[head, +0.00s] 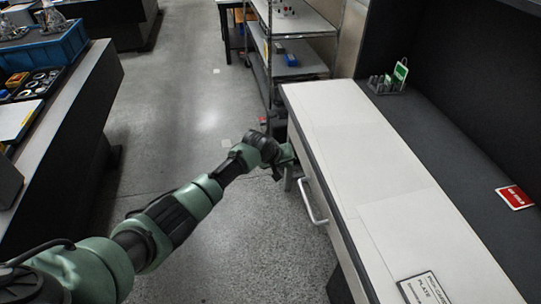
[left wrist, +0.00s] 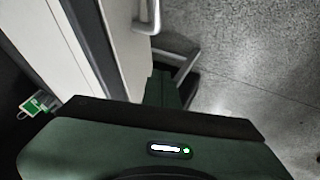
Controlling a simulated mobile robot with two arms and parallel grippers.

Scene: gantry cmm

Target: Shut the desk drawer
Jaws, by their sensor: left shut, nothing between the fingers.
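The desk (head: 375,160) has a long pale top and stands at the right of the head view. Its drawer front (head: 324,190) faces left and carries a metal bar handle (head: 313,203). The handle also shows at the top of the left wrist view (left wrist: 147,14). How far the drawer stands out is hard to tell. My left gripper (head: 287,178) is shut and empty, close beside the drawer front near the far end of the handle. In the left wrist view its fingers (left wrist: 172,82) are below the handle; whether they touch the front is unclear. My right gripper is out of view.
A grey shelf rack (head: 290,65) stands beyond the desk. A workbench (head: 62,110) with a blue bin (head: 45,50) runs along the left. A red card (head: 515,197) and a green sign (head: 400,72) are on the desk's dark rear strip. The floor between is clear.

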